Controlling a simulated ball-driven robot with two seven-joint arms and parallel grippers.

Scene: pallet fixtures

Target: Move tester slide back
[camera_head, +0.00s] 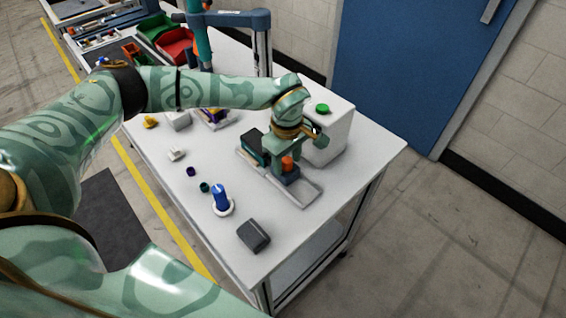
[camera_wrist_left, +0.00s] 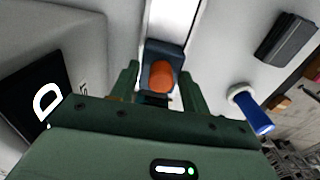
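The tester slide is a dark blue carriage (camera_head: 289,176) with an upright orange knob (camera_head: 287,163), sitting on a pale grey rail (camera_head: 306,194) in front of the white tester box (camera_head: 334,137). In the left wrist view the orange knob (camera_wrist_left: 162,77) stands on the dark carriage (camera_wrist_left: 157,52) between the finger tips. My left gripper (camera_wrist_left: 160,85) is open, with one finger on either side of the knob and a visible gap to it. The fingers partly hide the carriage in the head view. My right gripper is not in view.
A green button (camera_head: 322,108) tops the tester box. A dark teal block (camera_head: 254,147) is left of the carriage. A blue-handled tool (camera_head: 221,197) and a dark grey block (camera_head: 253,236) stand nearer the table's front edge. The table right of the rail is clear.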

